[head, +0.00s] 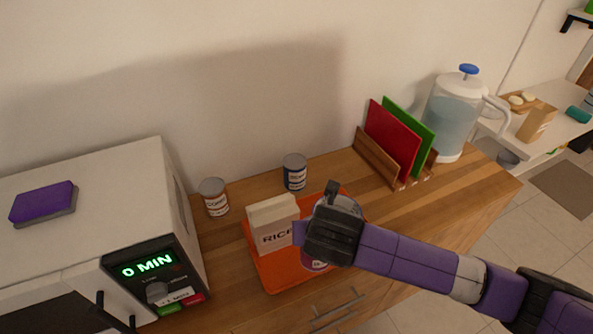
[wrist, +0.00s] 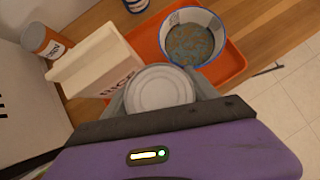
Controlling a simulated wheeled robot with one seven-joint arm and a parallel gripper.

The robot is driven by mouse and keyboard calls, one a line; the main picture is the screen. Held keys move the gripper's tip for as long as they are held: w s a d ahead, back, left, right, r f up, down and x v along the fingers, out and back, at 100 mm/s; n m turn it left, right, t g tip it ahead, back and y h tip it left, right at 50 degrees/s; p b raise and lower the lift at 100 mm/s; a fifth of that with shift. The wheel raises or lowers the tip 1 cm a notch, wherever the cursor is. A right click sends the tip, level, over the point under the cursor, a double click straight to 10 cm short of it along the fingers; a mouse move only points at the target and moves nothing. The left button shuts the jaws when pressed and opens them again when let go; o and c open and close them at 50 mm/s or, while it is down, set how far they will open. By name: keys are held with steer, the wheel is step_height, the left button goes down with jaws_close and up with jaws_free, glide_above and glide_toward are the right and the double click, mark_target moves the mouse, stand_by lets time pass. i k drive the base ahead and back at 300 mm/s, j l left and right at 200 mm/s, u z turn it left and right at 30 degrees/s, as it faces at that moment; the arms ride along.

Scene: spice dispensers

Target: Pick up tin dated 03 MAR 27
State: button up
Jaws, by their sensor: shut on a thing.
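A tin with a plain pale round lid (wrist: 160,89) is between the fingers of my gripper (wrist: 160,98) in the wrist view, and the gripper is shut on it. In the head view my gripper (head: 312,236) is over the orange tray, right of the rice box. A purple and white patch (head: 317,264) shows just below it, probably this tin's label. No date is readable on any tin. A tin with a brown-orange label (head: 214,196) stands behind the tray at left. A dark blue tin (head: 294,172) stands behind the tray.
The rice box (head: 272,226) stands close left of the held tin on the orange tray (head: 275,280). A round open container (wrist: 195,38) with speckled contents is just behind the tin. A microwave (head: 90,215) is at left; a board rack (head: 378,160) and water jug (head: 452,115) are at right.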

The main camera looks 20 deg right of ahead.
mark_target(294, 164)
steer(key=l, duration=0.35)
steer(key=i+l, duration=0.15)
steer(key=l, duration=0.2)
steer(key=i+l, duration=0.35)
